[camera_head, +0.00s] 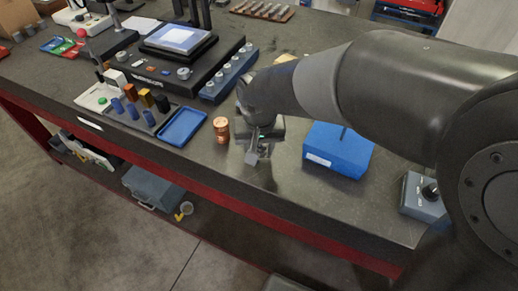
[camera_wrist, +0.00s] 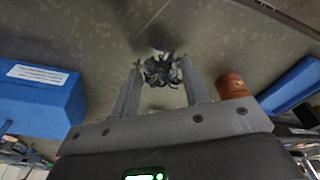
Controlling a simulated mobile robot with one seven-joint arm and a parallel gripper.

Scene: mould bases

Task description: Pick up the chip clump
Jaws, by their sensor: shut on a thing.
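The chip clump (camera_wrist: 160,70) is a dark, tangled wad of metal shavings. In the wrist view it sits between the two fingertips of my gripper (camera_wrist: 158,78), which is shut on it. In the head view my gripper (camera_head: 254,155) is over the dark bench top, between the copper cylinder and the blue block. The clump cannot be made out in the head view. Whether it touches the bench is hard to tell.
A copper cylinder (camera_head: 221,130) stands close to the left of my gripper. A blue block (camera_head: 338,150) lies to the right. A blue tray (camera_head: 181,126) and a rack of blue and black pieces (camera_head: 146,108) are further left. The bench's front edge (camera_head: 250,193) is near.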

